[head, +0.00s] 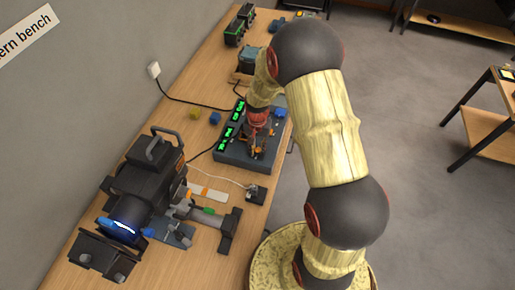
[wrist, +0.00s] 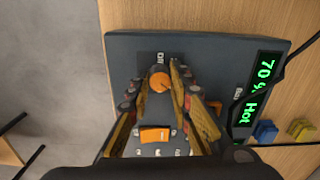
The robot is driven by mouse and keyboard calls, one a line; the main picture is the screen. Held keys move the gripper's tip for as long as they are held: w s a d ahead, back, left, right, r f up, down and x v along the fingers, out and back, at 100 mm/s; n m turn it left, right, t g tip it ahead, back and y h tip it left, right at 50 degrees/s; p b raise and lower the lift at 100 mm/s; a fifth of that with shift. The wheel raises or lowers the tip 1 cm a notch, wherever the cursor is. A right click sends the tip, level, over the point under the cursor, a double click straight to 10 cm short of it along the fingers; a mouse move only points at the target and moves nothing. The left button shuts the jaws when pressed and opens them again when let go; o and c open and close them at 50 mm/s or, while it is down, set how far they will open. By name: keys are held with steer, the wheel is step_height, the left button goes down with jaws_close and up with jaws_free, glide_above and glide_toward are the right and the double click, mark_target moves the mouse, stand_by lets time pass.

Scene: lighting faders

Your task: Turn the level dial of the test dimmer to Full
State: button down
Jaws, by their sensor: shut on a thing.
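The test dimmer is a dark grey box (wrist: 125,50) on the wooden bench; it also shows in the head view (head: 232,156). Its level dial (wrist: 160,82), with an orange top, sits between the fingers of my gripper (wrist: 154,84). The gripper is shut on the dial from both sides. The dial's scale marks are mostly hidden by the fingers. A green display (wrist: 260,90) on the box reads about "70 % Hot". An orange rocker switch (wrist: 155,134) lies closer to the wrist. In the head view my gripper (head: 257,125) is over the box.
A second orange control (wrist: 214,107) is partly hidden behind the right finger. Blue (wrist: 265,130) and yellow (wrist: 300,130) blocks lie beside the box. A large black lamp (head: 150,180) stands on the bench at front left. Cables run to the box. Open floor lies right.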

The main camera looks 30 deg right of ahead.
mark_target(257, 149)
steer(key=m, duration=0.4)
steer(key=shift+w+m, duration=0.1)
steer(key=shift+m, duration=2.8)
steer(key=shift+r, duration=0.1)
steer(key=c, duration=1.6)
jaws_free()
step_height(257, 149, up, 12)
steer(key=shift+f, duration=0.1)
